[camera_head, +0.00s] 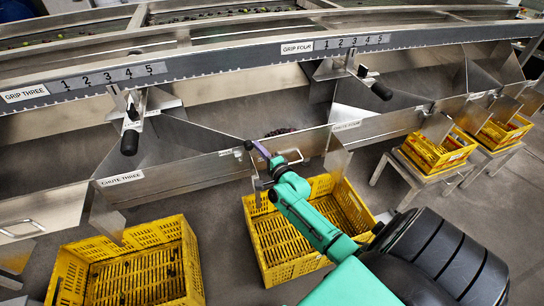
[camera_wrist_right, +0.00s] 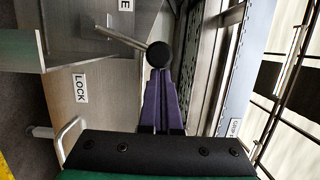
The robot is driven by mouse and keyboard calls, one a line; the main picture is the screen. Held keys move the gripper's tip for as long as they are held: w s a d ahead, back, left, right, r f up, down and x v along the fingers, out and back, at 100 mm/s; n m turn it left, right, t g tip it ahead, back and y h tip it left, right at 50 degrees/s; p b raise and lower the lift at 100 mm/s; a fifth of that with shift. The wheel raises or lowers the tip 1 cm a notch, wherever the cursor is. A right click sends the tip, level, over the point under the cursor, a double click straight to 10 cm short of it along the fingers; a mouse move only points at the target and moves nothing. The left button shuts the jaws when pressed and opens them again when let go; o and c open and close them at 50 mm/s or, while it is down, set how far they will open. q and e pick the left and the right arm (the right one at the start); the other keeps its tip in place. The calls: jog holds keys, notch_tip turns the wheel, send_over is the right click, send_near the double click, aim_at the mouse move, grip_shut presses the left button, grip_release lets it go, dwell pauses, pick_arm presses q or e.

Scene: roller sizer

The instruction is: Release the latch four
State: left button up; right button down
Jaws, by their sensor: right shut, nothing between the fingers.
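The latch, a metal rod with a black ball knob (camera_wrist_right: 158,54), stands out from a metal panel in the right wrist view. In the head view the small dark knob (camera_head: 248,145) is by the chute front wall, left of the chute four label (camera_head: 347,126). My right gripper (camera_head: 257,149) has purple fingers, shut and empty, with the tips right by the knob. In the wrist view the fingertips (camera_wrist_right: 160,76) are just below the knob; whether they touch it I cannot tell. My left gripper is not in view.
A LOCK label (camera_wrist_right: 80,88) and a bar handle (camera_wrist_right: 68,135) are on the panel. Yellow crates (camera_head: 275,240) stand below the chutes. The grip four lever (camera_head: 381,91) sticks out under a numbered rail (camera_head: 330,46). A grip three lever (camera_head: 130,142) is at the left.

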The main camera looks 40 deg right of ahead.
aim_at(249, 147)
jog(key=shift+w+a+r+n+p, duration=0.15)
jog(key=shift+a+r+n+p, duration=0.2)
jog(key=shift+a+n+p, duration=0.2)
jog(key=shift+w+a+r+n+p, duration=0.15)
jog(key=shift+a+r+n+p, duration=0.2)
jog(key=shift+a+n+p, duration=0.15)
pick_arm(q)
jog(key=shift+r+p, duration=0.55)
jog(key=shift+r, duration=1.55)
pick_arm(e)
jog(key=shift+w+a, duration=0.25)
jog(key=shift+a, duration=0.25)
